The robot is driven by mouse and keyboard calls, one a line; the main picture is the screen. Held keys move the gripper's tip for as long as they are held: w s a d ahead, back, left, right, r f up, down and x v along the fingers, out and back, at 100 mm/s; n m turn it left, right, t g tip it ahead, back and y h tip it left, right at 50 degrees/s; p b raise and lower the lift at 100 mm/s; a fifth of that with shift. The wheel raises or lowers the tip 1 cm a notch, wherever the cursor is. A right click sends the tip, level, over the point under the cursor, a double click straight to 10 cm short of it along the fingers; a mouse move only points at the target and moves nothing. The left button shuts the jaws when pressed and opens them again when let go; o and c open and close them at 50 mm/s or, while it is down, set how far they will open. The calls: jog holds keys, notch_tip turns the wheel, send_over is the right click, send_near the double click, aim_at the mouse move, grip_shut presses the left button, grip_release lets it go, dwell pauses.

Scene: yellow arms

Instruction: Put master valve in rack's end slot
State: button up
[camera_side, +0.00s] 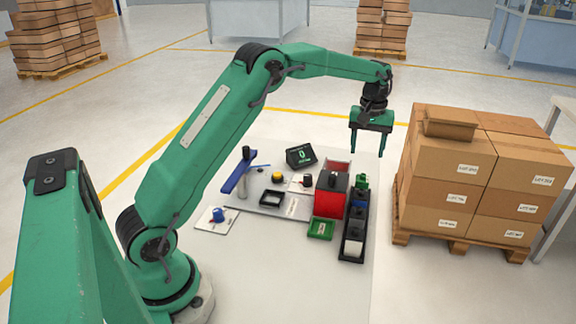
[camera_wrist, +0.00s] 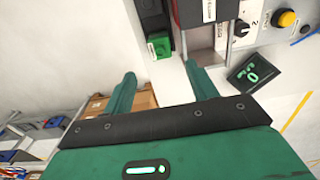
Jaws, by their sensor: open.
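In the side view, a long black rack (camera_side: 343,258) stands at the right of the table, with small parts in a row: a green one (camera_side: 361,183) at its far end, then blue and black ones, and a pale area (camera_side: 353,248) at its near end. I cannot tell which part is the master valve; none carries a readable name. My gripper (camera_side: 368,153) is open and empty, high above the far end of the rack. In the wrist view, the green part (camera_wrist: 159,46) shows beyond my open fingers (camera_wrist: 160,70), apart from them.
A display (camera_side: 300,155), yellow button (camera_side: 278,177), blue lever (camera_side: 238,172) and blue knob (camera_side: 218,215) lie further left. Stacked cartons (camera_side: 450,180) stand right of the table.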

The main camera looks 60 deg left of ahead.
jog(key=s+d+r+m+t, duration=0.1)
jog(key=s+d+r+m, duration=0.15)
jog(key=s+r, duration=0.5)
jog(key=s+d+r+m+t, duration=0.25)
jog(key=s+r, duration=0.35)
jog(key=s, duration=0.3)
jog(key=s+d+f+m+t, duration=0.1)
jog(key=s+d+f+m, duration=0.1)
jog(key=s, duration=0.7)
jog(key=s+d+f+m+t, duration=0.1)
jog(key=s+d, duration=0.1)
jog(key=s, duration=0.7)
jog(key=shift+s+f+m, duration=0.35)
jog(key=shift+s+m, duration=0.05)
